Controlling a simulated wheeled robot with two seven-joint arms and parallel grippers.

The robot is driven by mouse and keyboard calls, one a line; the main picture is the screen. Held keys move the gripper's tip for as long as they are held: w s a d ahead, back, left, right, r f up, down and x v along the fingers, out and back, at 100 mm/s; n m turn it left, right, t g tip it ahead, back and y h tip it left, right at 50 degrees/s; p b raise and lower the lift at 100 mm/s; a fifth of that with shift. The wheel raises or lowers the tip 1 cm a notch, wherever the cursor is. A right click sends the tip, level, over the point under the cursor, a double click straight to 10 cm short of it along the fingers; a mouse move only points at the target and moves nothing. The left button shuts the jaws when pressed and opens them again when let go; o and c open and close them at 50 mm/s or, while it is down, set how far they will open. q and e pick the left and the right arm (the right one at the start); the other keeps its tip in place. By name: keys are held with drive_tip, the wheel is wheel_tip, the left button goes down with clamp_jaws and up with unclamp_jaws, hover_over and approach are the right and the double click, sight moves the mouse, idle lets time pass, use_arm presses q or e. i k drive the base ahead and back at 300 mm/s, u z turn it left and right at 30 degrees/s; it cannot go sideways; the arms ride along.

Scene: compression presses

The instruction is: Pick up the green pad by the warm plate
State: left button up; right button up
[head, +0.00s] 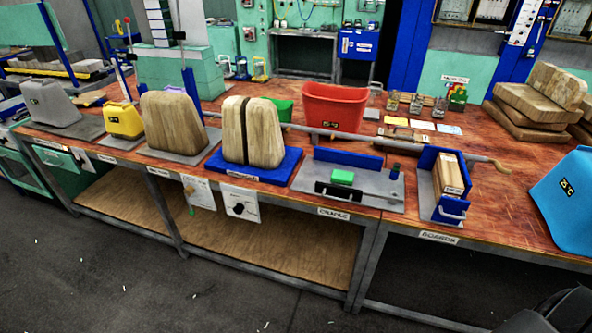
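A small bright green pad (343,177) lies on a flat grey metal plate (372,190) near the front edge of the wooden bench. A black part with a handle (335,192) sits in front of the pad, and a low blue bar (348,158) runs behind it. A small dark blue post (395,171) stands at the plate's right end. I cannot tell from its look whether this plate is warm. Neither of my grippers shows in the head view.
Left of the plate, a split wooden block (265,135) stands on a blue base (280,172). To the right is a blue holder (424,190) with wooden pieces. A red bin (335,107) stands behind, and a blue container (570,195) is at far right.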

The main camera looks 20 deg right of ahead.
sight(343, 178)
drive_tip(key=u, duration=0.25)
drive_tip(key=i, duration=0.8)
drive_tip(key=z, duration=0.5)
drive_tip(key=i, duration=0.45)
drive_tip(key=z, duration=0.45)
